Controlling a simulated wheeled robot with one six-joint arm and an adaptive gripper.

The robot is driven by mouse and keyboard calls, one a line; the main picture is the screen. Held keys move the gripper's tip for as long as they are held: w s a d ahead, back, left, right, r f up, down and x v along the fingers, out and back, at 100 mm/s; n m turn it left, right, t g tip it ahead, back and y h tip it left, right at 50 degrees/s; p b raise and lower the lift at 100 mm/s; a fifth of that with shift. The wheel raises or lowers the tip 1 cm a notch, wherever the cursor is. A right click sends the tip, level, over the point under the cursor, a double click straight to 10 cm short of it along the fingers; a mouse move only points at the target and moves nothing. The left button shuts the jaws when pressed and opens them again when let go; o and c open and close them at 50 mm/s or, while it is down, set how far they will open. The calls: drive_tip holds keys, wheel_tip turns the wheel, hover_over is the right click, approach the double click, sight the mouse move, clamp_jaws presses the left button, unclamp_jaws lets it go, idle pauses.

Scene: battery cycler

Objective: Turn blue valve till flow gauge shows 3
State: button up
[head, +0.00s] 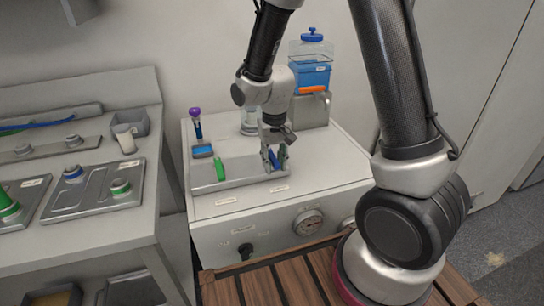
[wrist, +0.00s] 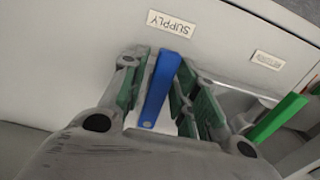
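The blue valve handle (wrist: 161,88) lies between the two green-padded fingers of my gripper (wrist: 158,92) in the wrist view, below the SUPPLY label. A pale gap shows between the handle and the left finger; the right finger is close to it, and I cannot tell if it touches. In the head view my gripper (head: 274,160) points down over the right end of the valve block, and a bit of the blue handle (head: 275,161) shows between its fingers. A round gauge (head: 308,222) sits on the front panel; its needle and numbers are too small to read.
A green valve handle (head: 220,168) stands left on the same block and shows in the wrist view (wrist: 278,118). Behind are a blue-filled container (head: 311,76), a purple-topped item (head: 196,122) and a grey box. A black knob (head: 246,251) is on the front panel.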

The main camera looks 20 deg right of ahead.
drive_tip(key=shift+o, duration=1)
drive_tip(key=m, duration=0.1)
drive_tip(key=a+m, duration=0.1)
drive_tip(key=shift+w+m, duration=0.25)
drive_tip(key=shift+m, duration=0.05)
drive_tip(key=o, duration=0.5)
drive_tip(key=m, duration=0.1)
drive_tip(key=a+m, duration=0.1)
drive_tip(key=shift+w+a+m, duration=0.1)
drive_tip(key=shift+w+m, duration=0.15)
drive_tip(key=shift+m, duration=0.05)
drive_tip(key=shift+c, duration=0.2)
drive_tip(key=shift+o, duration=0.5)
drive_tip(key=shift+s+a+m, duration=0.1)
drive_tip(key=shift+a+m, duration=0.15)
drive_tip(key=shift+m, duration=0.25)
drive_tip(key=shift+o, duration=0.4)
drive_tip(key=shift+a, duration=0.1)
